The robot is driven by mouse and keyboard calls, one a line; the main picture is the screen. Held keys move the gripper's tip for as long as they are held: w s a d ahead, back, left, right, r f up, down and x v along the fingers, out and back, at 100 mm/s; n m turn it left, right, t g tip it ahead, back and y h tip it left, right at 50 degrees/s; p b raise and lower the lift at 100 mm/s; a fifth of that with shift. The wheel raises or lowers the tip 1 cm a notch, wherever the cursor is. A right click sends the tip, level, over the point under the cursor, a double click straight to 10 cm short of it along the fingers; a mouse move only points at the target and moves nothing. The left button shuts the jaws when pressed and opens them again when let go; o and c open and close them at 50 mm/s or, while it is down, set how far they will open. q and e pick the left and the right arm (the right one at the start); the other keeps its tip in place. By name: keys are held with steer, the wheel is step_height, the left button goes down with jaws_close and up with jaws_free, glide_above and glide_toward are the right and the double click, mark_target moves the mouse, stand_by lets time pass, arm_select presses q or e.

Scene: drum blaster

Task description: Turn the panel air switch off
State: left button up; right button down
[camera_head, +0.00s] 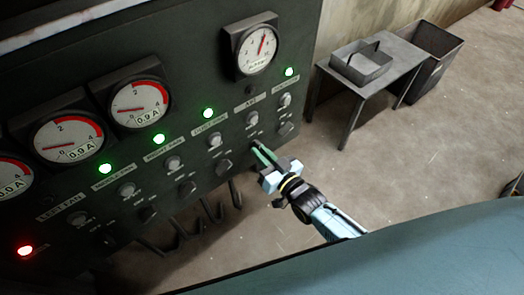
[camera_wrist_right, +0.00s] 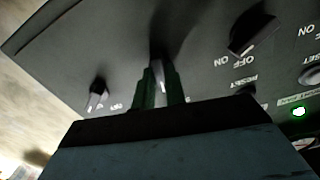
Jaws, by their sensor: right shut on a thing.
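The dark control panel (camera_head: 190,60) fills the left and middle of the head view. My right gripper (camera_head: 260,152) reaches the lower row of switches, in the column labelled AIR. Its green fingers hide most of the air switch there. In the right wrist view, the gripper (camera_wrist_right: 160,92) is shut on the dark air switch (camera_wrist_right: 162,78), with a finger on each side of it. The switch's exact angle is hard to read. My left gripper is not in view.
Neighbouring switches stand close on both sides, one to the right (camera_head: 287,128) and one to the left (camera_head: 217,165). Several green lamps are lit, and a red lamp (camera_head: 25,251) glows at lower left. A metal table (camera_head: 395,65) and a bin (camera_head: 432,50) stand at upper right.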

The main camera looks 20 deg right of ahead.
steer(key=shift+n, duration=1)
steer(key=c, duration=1.4)
jaws_free()
steer(key=shift+c, duration=0.2)
steer(key=p+v, duration=0.1)
steer(key=v, duration=1.2)
steer(key=shift+s, duration=0.2)
